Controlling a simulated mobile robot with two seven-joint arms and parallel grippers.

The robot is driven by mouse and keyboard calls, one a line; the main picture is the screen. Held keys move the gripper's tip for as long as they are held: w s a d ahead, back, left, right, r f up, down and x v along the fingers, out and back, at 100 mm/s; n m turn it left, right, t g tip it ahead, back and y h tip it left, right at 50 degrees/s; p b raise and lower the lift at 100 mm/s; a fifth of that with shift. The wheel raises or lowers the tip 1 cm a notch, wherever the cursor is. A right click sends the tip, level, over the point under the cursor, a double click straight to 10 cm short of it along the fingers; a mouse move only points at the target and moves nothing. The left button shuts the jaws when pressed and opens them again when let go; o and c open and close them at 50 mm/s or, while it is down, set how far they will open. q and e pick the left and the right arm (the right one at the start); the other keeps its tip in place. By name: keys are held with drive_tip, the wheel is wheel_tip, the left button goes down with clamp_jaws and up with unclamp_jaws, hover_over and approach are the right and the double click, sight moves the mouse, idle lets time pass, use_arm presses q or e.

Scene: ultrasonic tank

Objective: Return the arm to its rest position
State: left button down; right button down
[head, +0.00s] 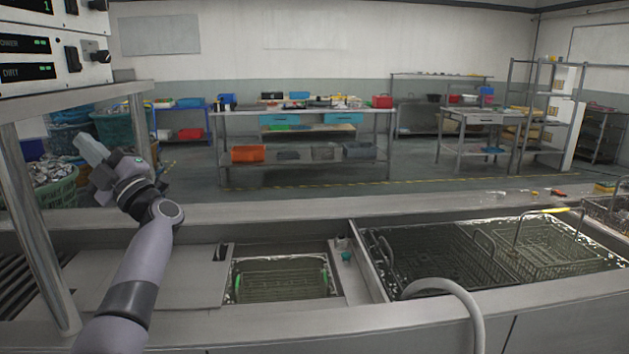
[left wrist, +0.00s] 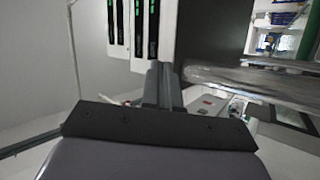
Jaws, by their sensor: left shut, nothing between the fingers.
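My left arm (head: 148,255) comes in from the lower left and reaches up past the front of the tank bench. My left gripper (head: 90,148) is raised at the left, above the bench top, pointing up and to the left. Its fingers are shut with nothing between them. In the left wrist view the closed fingers (left wrist: 163,82) point toward the control boxes (left wrist: 135,25). My right gripper is in neither view.
A metal shelf post (head: 38,220) and shelf carrying control boxes (head: 45,45) stand close left of my arm. Green baskets (head: 55,190) are behind it. Right are a small tank (head: 280,280), wire baskets (head: 545,245) and a grey hose (head: 465,300). Space above the bench middle is clear.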

use_arm(q)
drive_tip(key=s+d+f+m+t+h, duration=0.35)
drive_tip(key=f+m+h, duration=0.4)
drive_tip(key=f, duration=0.35)
drive_tip(key=s+d+f+m+t+h, duration=0.2)
drive_tip(key=d+f+m+t+h, duration=0.25)
drive_tip(key=f+m+h, duration=0.4)
drive_tip(key=s+d+f+m+t+h, duration=0.2)
drive_tip(key=d+f+m+t+h, duration=0.3)
drive_tip(key=f+m, duration=0.6)
drive_tip(key=s+d+f+m+g+h, duration=0.1)
drive_tip(key=s+d+f+g+h, duration=0.1)
drive_tip(key=s+f, duration=0.5)
drive_tip(key=s+d+f+m+g+h, duration=0.1)
drive_tip(key=s+f+g, duration=0.4)
drive_tip(key=s, duration=0.6)
drive_tip(key=s+d+f+g+h, duration=0.2)
drive_tip(key=s+d+f+g, duration=0.1)
drive_tip(key=s+f, duration=0.6)
drive_tip(key=shift+s+d+m+g+h, duration=0.3)
drive_tip(key=shift+s+d+m+g, duration=0.1)
drive_tip(key=shift+d, duration=0.05)
